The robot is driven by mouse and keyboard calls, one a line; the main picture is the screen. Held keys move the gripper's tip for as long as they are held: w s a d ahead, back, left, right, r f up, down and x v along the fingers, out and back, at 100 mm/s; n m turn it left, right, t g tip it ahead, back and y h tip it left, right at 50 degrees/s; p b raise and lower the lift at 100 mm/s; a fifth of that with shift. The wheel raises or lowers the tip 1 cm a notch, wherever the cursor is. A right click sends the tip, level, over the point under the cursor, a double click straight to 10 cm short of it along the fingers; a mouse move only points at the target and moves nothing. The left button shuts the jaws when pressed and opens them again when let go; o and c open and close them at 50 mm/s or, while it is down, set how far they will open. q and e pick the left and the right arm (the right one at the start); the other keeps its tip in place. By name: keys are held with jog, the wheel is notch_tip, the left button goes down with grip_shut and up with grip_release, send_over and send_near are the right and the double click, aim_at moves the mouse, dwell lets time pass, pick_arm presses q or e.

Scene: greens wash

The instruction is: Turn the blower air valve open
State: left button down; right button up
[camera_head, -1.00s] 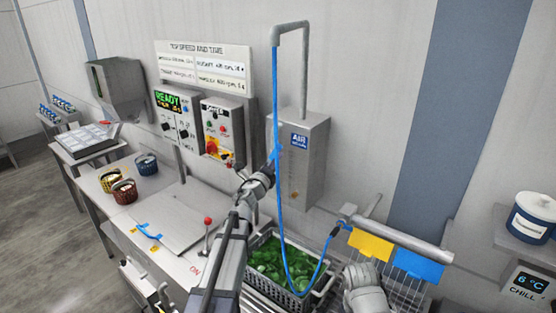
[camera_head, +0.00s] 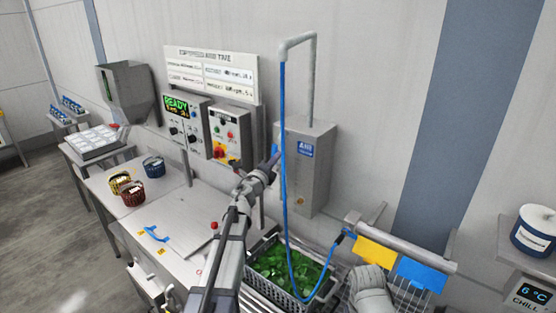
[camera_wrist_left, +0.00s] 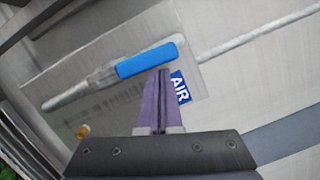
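The air valve shows in the left wrist view as a blue lever handle (camera_wrist_left: 147,60) on a grey pipe, running roughly in line with it. In the head view only a small blue piece of the handle (camera_head: 275,151) shows, beside the grey AIR box (camera_head: 310,178). My left gripper (camera_wrist_left: 162,72) has its purple fingers together, with nothing seen between them. The tips are close below the handle in the left wrist view; I cannot tell whether they touch it. In the head view my left gripper (camera_head: 272,165) is at the box's left side. My right gripper is not in view.
A blue hose (camera_head: 284,190) hangs from the overhead pipe in front of the AIR box. A crate of greens (camera_head: 262,294) stands below. A control box with a red knob (camera_head: 230,135) is left of the gripper. Yellow and blue cards (camera_head: 375,251) hang at the right.

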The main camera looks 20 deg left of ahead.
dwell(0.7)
pick_arm(q)
jog(key=s+d, duration=0.2)
jog(key=s, duration=0.9)
jog(key=shift+d, duration=0.25)
jog(key=shift+s+f, duration=0.1)
jog(key=shift+f, duration=0.1)
